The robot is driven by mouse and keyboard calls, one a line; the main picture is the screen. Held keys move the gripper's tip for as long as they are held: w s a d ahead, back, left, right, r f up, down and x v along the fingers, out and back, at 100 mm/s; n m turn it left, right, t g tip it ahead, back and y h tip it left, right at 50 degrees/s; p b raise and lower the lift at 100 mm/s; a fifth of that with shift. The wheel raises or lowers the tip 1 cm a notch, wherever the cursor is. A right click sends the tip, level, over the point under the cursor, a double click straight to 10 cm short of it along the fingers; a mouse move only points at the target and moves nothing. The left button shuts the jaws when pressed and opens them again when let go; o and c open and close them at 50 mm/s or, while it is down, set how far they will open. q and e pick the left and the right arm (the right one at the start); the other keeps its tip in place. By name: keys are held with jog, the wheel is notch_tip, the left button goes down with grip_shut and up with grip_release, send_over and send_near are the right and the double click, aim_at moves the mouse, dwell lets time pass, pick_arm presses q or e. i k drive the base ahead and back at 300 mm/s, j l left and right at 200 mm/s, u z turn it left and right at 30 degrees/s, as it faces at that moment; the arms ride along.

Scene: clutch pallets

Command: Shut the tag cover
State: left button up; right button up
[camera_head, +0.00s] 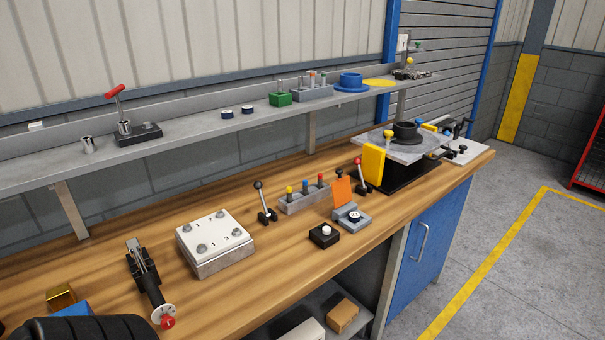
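An orange flap (342,191) stands upright, open, at the back of a small grey box (351,219) on the bench. A round white-and-dark piece (354,215) shows uncovered on the box. This looks like the tag cover, but no label confirms it. A yellow panel (373,164) also stands upright at the near left edge of a grey pallet plate (402,150). Neither gripper is in view. A dark ribbed rounded shape at the bottom left may be part of my arm, with no fingers showing.
A black button box (324,235) sits just left of the grey box. Red-knobbed (359,173) and black-knobbed (264,202) levers and a block of coloured pegs (304,197) stand behind. A bolted white plate (215,241) lies left. Bench front right of the grey box is clear.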

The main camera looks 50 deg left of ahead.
aim_at(342, 189)
jog(key=u, duration=1.25)
jog(key=k+l+z, duration=0.1)
jog(key=l, duration=0.2)
